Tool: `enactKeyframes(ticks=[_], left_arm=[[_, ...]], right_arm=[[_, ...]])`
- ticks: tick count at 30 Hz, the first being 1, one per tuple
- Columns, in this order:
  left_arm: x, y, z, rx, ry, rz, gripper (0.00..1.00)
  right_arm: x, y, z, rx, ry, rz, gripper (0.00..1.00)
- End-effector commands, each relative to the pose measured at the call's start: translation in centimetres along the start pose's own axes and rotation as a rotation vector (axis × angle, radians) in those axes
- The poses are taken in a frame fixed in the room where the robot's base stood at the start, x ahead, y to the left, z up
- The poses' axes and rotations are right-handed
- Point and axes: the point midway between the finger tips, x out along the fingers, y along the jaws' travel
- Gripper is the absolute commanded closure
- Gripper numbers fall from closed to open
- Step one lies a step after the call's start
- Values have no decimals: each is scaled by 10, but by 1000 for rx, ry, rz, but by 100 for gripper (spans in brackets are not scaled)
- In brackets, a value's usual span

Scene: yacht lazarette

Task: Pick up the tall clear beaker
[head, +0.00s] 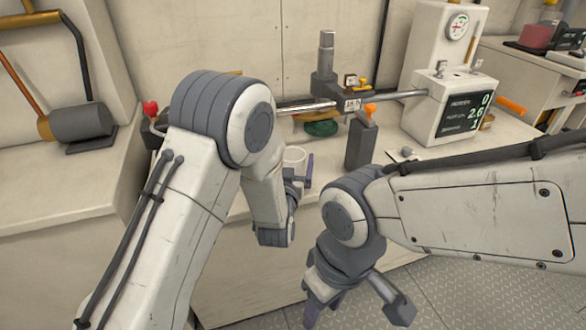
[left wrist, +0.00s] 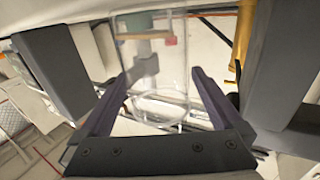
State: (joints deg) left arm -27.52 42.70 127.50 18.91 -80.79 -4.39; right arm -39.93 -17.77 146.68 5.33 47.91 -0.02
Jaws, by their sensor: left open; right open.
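The tall clear beaker (left wrist: 158,85) stands between the two fingers of my left gripper (left wrist: 168,72) in the left wrist view, with visible space beside the fingers. In the head view only the beaker's upper part (head: 294,154) shows; my left arm and gripper (head: 300,172) hide the rest. The left gripper is open around the beaker. My right gripper (head: 356,305) is open and empty, low in front of the bench, away from the beaker.
A dark grey upright block (head: 361,145) stands just right of the beaker. Behind are a dark green object (head: 321,128) and a horizontal metal bar (head: 306,107). A white machine with a display (head: 450,110) stands right. Floor plating (head: 470,285) is clear at lower right.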

Motion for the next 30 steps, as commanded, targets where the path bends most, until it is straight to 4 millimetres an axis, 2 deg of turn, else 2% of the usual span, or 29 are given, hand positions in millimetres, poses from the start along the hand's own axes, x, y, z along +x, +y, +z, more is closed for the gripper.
enactKeyframes(ticks=[3,6,13,19,20,30], left_arm=[[17,1,0,-1,0,1,0],[24,1,0,0,0,1,0],[25,1,0,0,-1,2,0],[25,2,0,0,-1,2,76],[25,2,0,0,0,2,81],[25,1,-6,0,1,2,81]], right_arm=[[0,0,0,0,0,0,50],[0,0,0,0,0,0,50],[0,0,0,0,0,0,50],[0,0,0,0,0,0,50],[0,0,0,0,0,0,50],[-2,0,0,0,0,0,50]])
